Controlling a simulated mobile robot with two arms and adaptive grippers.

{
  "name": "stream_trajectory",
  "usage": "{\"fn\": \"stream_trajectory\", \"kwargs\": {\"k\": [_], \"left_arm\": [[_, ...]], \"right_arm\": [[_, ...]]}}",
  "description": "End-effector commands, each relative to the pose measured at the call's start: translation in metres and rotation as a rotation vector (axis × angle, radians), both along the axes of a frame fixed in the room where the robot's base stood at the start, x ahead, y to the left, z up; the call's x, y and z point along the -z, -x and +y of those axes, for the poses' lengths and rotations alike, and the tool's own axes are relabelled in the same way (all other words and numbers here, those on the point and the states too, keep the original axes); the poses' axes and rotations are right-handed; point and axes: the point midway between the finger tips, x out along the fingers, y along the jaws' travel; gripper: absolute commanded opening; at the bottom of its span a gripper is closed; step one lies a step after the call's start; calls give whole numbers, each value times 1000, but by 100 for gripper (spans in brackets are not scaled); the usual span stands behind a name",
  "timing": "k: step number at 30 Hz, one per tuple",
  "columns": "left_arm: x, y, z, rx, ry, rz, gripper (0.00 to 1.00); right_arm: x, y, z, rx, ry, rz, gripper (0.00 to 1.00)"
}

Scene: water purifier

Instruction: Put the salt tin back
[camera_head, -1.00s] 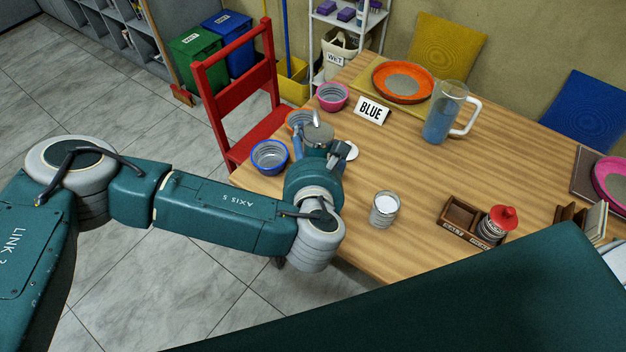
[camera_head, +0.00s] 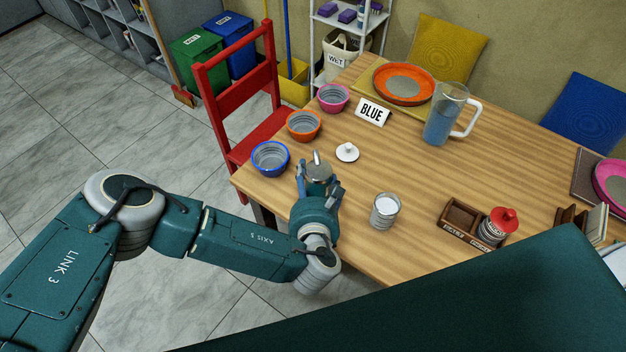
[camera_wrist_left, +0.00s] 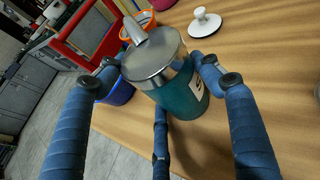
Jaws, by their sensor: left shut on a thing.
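My left gripper (camera_head: 318,184) is shut around a teal tin with a shiny metal lid and a grey knob or spout on top (camera_head: 318,168). The wrist view shows the tin (camera_wrist_left: 180,95) upright or slightly tilted between the fingers, with a pale label turned mostly away and unreadable. It is over the table's near left part; I cannot tell whether its base touches the wood. A wooden caddy (camera_head: 447,225) with labelled compartments stands to the right; its left compartment looks empty and a red-topped jar (camera_head: 496,228) sits at its right. My right gripper is not in view.
A glass of white contents (camera_head: 385,211) stands between gripper and caddy. A white knobbed lid (camera_head: 347,152) lies behind the tin. Blue (camera_head: 270,158), orange (camera_head: 303,125) and pink (camera_head: 332,97) bowls line the left edge. A jug (camera_head: 441,122) stands farther back.

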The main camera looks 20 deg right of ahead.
Motion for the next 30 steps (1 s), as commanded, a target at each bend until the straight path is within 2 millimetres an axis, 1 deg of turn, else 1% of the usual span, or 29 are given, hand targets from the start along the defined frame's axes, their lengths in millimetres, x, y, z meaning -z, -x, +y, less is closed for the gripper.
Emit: {"fn": "stream_trajectory", "kwargs": {"k": [3, 4, 5, 6, 16, 19, 23, 30], "left_arm": [[2, 0, 0, -1, 1, -1, 28], [2, 0, 0, -1, 0, 0, 70], [1, 0, 0, -1, 0, 0, 76], [1, 0, 0, -1, 0, 0, 84], [-1, 0, 0, -1, 0, -1, 85], [-3, 7, 2, 0, 0, 1, 85], [-11, 26, 8, 0, 2, 4, 85], [-30, 73, 20, 1, 0, 4, 85]], "right_arm": [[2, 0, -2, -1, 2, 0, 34], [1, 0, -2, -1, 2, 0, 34], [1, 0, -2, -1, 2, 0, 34], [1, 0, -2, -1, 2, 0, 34], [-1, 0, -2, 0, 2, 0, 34], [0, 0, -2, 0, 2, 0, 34], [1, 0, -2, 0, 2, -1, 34], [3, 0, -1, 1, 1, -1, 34]]}}
